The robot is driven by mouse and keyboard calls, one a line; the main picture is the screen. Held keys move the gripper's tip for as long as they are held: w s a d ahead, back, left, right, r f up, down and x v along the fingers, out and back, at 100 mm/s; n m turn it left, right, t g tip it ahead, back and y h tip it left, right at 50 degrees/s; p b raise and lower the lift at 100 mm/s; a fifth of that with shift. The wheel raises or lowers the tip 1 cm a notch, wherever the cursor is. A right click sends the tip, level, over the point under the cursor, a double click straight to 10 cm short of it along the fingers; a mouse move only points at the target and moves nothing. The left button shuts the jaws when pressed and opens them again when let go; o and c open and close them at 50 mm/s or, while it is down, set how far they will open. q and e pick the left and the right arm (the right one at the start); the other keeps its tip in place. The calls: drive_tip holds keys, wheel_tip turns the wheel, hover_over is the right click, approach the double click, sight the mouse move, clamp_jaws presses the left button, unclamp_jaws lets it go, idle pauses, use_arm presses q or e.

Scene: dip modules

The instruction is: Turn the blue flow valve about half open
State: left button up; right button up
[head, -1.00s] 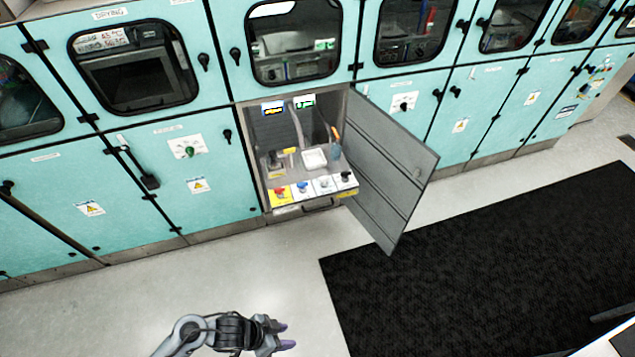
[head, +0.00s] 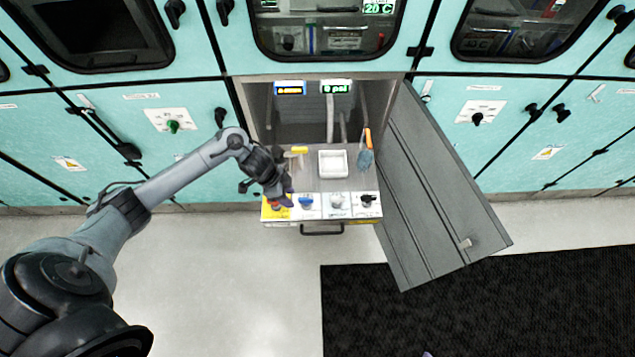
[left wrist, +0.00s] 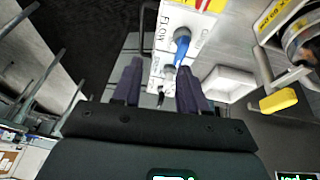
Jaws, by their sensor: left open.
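The blue flow valve (head: 306,202) is on the white front panel of the open cabinet bay, just right of the red knob on its yellow plate. In the left wrist view the blue valve (left wrist: 182,45) shows beside the printed word FLOW, its lever pointing down the picture. My left gripper (head: 284,192) is over the panel's left end, close to the red and blue knobs. In the left wrist view its fingers (left wrist: 160,82) are apart with nothing held; the valve lies just past the right-hand fingertip. I cannot tell whether they touch. Only a small purple tip (head: 427,354), probably my right gripper, shows.
White (head: 337,202) and black (head: 367,199) knobs sit right of the valve. A white tray (head: 333,163), a yellow-handled item (head: 299,151) and an orange-topped bottle (head: 366,155) stand behind. The grey door (head: 440,200) hangs open at right. The floor in front is clear.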

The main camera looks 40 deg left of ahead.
sight(305, 199)
use_arm(q)
drive_tip(key=shift+t, duration=0.5)
drive_tip(key=w+f+b, duration=0.1)
drive_tip(key=w+f, duration=0.1)
drive_tip(key=f, duration=0.1)
drive_tip(key=w+d+f+b, duration=0.1)
drive_tip(key=f+b, duration=0.1)
drive_tip(key=f, duration=0.1)
drive_tip(key=w+f+b, duration=0.1)
drive_tip(key=w+f, duration=0.1)
drive_tip(key=f, duration=0.1)
drive_tip(key=shift+w+d+f, duration=0.1)
drive_tip(key=shift+w+d, duration=0.2)
drive_tip(key=shift+d, duration=0.05)
use_arm(e)
drive_tip(key=f, duration=0.2)
drive_tip(key=s+f, duration=0.1)
drive_tip(key=f, duration=0.2)
drive_tip(key=shift+s+d+f, duration=0.15)
drive_tip(key=shift+s+f, duration=0.05)
drive_tip(key=shift+f, duration=0.15)
use_arm(q)
clamp_jaws()
